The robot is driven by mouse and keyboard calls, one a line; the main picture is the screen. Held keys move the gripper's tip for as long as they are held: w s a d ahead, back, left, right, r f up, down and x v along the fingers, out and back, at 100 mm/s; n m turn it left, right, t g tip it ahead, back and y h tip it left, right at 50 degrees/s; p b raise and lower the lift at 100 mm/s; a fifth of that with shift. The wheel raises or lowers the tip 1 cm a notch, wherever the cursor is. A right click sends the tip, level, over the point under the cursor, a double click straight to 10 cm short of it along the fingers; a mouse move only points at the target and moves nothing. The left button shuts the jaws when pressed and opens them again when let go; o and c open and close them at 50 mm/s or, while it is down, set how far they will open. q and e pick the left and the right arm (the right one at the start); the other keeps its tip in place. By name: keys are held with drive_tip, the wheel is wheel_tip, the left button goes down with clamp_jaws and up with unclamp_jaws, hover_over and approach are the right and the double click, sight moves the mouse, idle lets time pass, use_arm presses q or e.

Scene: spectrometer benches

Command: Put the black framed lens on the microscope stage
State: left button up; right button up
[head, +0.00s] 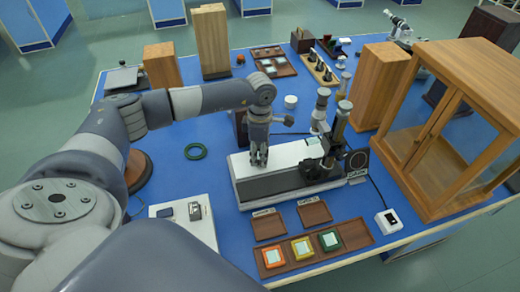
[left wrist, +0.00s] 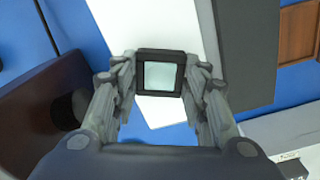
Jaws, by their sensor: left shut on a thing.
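The black framed lens (left wrist: 159,73) is a small square black frame around pale glass. In the left wrist view it sits between the two fingers of my left gripper (left wrist: 160,85), which touch it on both sides. In the head view my left gripper (head: 259,160) points down over the left part of the white and dark grey base (head: 242,167); I cannot make out the lens there. The microscope (head: 340,128) stands on the right part of this base. A small pale plate (head: 313,141) shows beside its column, right of my gripper. My right gripper is not in view.
A wooden tray (head: 290,266) with orange, yellow and green framed pieces lies in front. A wooden glass-doored cabinet (head: 450,120) stands at the right.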

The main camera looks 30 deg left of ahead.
use_arm(q)
drive_tip(key=shift+f, duration=0.15)
drive_tip(key=o, duration=1)
drive_tip(key=shift+r, duration=0.3)
wheel_tip(320, 180, up, 12)
drive_tip(key=b, duration=0.3)
drive_tip(key=shift+f, duration=0.1)
